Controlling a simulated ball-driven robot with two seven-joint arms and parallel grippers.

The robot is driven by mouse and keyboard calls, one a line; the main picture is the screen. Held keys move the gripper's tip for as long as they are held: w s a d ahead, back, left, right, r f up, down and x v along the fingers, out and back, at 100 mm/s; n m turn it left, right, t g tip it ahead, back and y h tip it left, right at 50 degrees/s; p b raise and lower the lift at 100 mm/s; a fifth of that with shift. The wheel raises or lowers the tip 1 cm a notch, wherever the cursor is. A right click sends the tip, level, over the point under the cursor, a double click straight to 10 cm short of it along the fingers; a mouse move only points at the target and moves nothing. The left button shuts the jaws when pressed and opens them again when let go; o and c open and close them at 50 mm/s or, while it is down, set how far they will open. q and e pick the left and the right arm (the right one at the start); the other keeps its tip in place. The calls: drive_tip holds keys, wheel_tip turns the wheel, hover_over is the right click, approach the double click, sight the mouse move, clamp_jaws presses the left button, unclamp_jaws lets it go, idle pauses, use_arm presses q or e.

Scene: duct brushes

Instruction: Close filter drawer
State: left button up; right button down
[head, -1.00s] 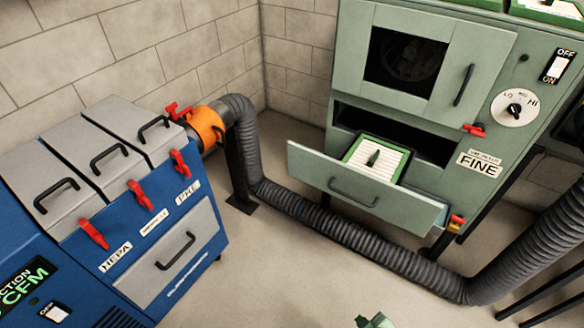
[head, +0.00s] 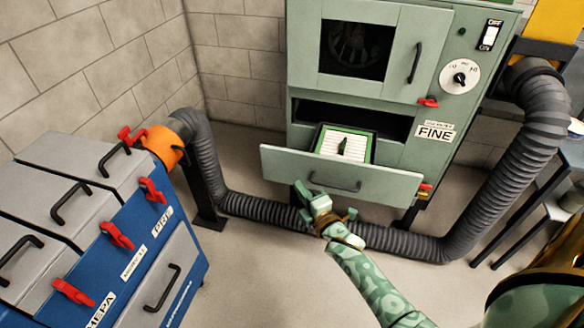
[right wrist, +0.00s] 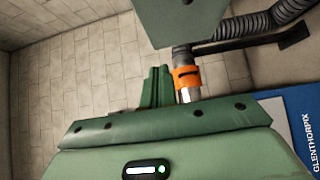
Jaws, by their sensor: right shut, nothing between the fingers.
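The filter drawer (head: 290,164) stands pulled out from the lower part of the green cabinet (head: 437,62). Its front has a dark bar handle (head: 334,184). A green-framed filter with white pleats (head: 343,145) sits inside it. My right gripper (head: 303,190) is shut and empty, low in front of the drawer's face, left of the handle. I cannot tell whether it touches the face. In the right wrist view its fingers (right wrist: 157,86) are together, below a green panel (right wrist: 178,18) that looks like part of the drawer. My left gripper is out of view.
A blue unit with grey lids (head: 90,190) and red latches stands at the left. A grey ribbed hose (head: 262,208) runs across the floor below the drawer and rises at the right. A dark-legged table (head: 545,190) stands at the right. Floor (head: 255,285) in front is clear.

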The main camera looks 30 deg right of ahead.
drive_tip(key=b, duration=0.2)
approach(287, 158)
drive_tip(key=w+a, duration=0.3)
drive_tip(key=w+d+b, duration=0.1)
drive_tip(key=w+d, duration=0.1)
drive_tip(key=shift+w+d, duration=0.1)
drive_tip(key=shift+d, duration=0.3)
drive_tip(key=shift+w+d, duration=0.15)
drive_tip(key=shift+d, duration=0.05)
drive_tip(key=shift+w+d, duration=0.1)
drive_tip(key=shift+r, duration=0.1)
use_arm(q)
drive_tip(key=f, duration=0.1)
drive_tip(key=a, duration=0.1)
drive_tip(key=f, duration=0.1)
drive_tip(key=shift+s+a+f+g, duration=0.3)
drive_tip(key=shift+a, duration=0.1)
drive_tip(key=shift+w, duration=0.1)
